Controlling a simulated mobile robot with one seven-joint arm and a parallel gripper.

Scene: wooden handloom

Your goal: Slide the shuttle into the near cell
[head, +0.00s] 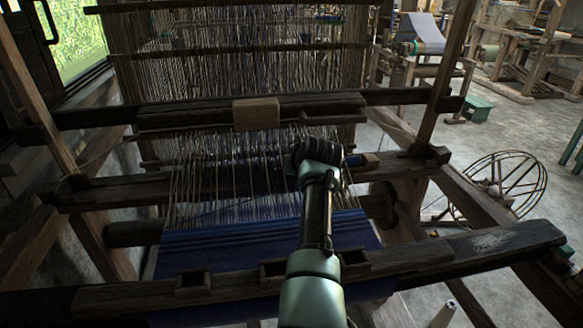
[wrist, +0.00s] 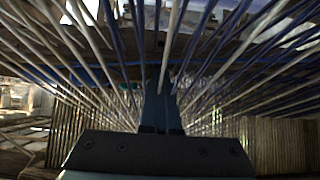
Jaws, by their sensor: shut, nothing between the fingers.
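My arm reaches over the blue cloth (head: 200,250) toward the warp threads; its dark wrist hides the fingers in the head view. In the wrist view my gripper (wrist: 162,100) is shut and empty, its blue-grey fingers together among the warp threads (wrist: 90,50). A small wooden piece with a blue part (head: 369,160), which looks like the shuttle, lies on the beam just right of my wrist. I cannot tell whether my fingers touch it. The near cell cannot be clearly made out; the front beam carries several box-like recesses (head: 192,283).
The front beam (head: 420,258) crosses the foreground below my arm. A beam with a light wooden block (head: 256,114) runs across the loom behind my wrist. Loom posts stand at both sides. Grey floor (head: 410,170) is open to the right, near a round wire frame (head: 499,187).

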